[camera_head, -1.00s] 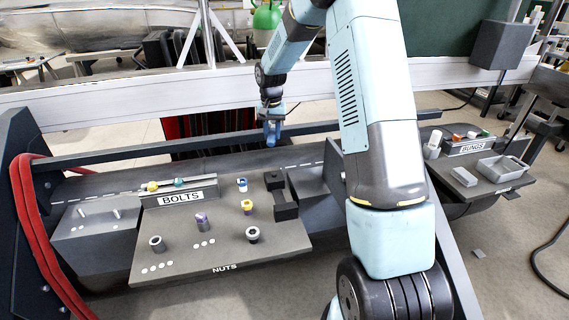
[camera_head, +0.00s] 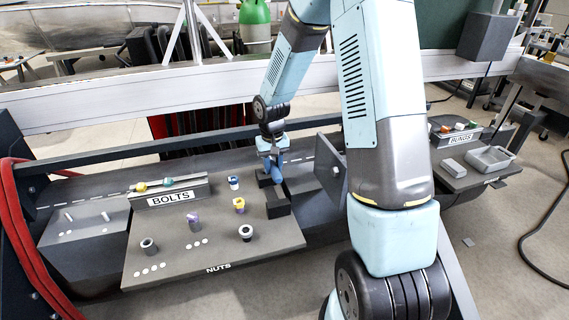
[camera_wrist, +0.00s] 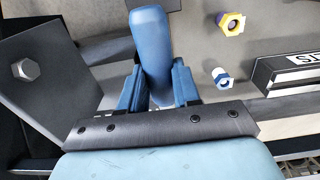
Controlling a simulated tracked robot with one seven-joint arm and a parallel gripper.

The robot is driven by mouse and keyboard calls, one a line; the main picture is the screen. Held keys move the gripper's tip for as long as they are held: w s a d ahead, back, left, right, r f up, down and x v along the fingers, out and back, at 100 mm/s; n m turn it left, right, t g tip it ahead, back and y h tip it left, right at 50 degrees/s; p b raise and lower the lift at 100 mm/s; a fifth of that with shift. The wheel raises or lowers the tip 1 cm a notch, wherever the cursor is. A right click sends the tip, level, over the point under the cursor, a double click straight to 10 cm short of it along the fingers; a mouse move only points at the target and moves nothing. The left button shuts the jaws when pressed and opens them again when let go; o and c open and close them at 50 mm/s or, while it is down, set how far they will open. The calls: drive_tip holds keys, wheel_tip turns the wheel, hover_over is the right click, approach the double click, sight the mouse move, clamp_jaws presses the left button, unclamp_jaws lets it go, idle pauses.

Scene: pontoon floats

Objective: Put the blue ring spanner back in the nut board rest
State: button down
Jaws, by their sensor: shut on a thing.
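My gripper (camera_head: 273,158) is shut on the blue ring spanner (camera_head: 280,178), at the right side of the nut board (camera_head: 275,238). In the wrist view the spanner (camera_wrist: 153,45) stands out between the two blue fingers (camera_wrist: 157,92) and points away from the wrist. The nut board rest (camera_head: 278,204) is a pair of dark blocks on the board's right edge. The spanner is over or between these blocks in the head view; I cannot tell whether it touches them. Its far end is partly hidden.
Several nuts on posts, such as a yellow one (camera_head: 239,205) and a blue-and-white one (camera_head: 234,183), stand left of the rest. A BOLTS rack (camera_head: 172,197) is at the back left. A grey upright plate (camera_head: 328,163) stands close on the right.

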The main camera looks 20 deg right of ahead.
drive_tip(key=shift+s, duration=0.1)
drive_tip(key=shift+f, duration=4.4)
drive_tip(key=c, duration=0.7)
unclamp_jaws()
drive_tip(key=shift+r, duration=0.15)
